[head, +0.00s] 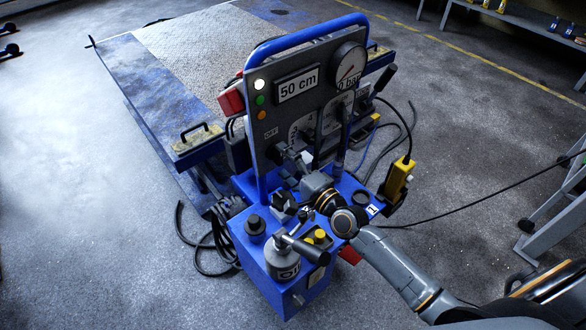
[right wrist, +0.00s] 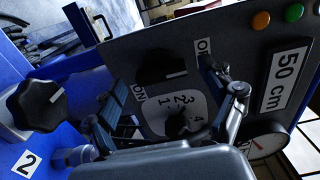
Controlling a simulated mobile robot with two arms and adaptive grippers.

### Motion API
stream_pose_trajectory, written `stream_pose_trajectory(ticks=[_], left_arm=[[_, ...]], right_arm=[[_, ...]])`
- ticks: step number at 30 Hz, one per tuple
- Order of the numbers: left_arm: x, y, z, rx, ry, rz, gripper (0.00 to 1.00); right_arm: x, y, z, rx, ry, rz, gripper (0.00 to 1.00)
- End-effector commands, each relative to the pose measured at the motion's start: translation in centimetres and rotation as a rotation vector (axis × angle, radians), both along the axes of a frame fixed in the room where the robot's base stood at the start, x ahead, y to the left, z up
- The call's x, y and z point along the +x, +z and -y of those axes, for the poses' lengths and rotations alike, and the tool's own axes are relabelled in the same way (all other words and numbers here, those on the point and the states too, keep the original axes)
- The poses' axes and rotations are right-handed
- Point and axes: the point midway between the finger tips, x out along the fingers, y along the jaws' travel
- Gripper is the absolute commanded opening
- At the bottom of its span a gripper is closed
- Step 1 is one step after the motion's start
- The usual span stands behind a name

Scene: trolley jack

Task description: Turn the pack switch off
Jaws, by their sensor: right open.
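The blue power pack (head: 250,245) with its upright dark panel (head: 262,150) stands in the middle of the head view. In the right wrist view the black pack switch (right wrist: 158,67) sits on the panel between an ON label (right wrist: 139,92) and an OFF label (right wrist: 203,46). My left gripper is not in view.
A numbered dial (right wrist: 178,122) lies close beside the switch. A black hand knob (right wrist: 38,104) is by the label 2. The lift table (head: 190,50) stands behind.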

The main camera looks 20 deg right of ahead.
Motion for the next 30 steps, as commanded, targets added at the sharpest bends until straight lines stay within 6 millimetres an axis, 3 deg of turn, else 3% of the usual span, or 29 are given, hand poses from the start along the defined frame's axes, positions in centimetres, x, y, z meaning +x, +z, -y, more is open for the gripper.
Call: stream_pose_trajectory(ticks=[5, 12, 18, 30], left_arm=[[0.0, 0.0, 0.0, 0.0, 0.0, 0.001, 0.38], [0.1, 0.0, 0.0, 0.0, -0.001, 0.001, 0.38], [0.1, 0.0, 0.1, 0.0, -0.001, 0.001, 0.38], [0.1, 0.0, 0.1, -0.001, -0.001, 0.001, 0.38]], right_arm=[[-2.5, -0.2, 0.9, -0.002, 0.001, -0.003, 0.83], [-7.3, -0.2, 2.7, -0.005, 0.002, -0.005, 0.83], [-10.1, -0.2, 3.7, -0.004, 0.002, -0.004, 0.83], [-11.0, 0.0, 4.0, 0.0, 0.0, -0.001, 0.83]])
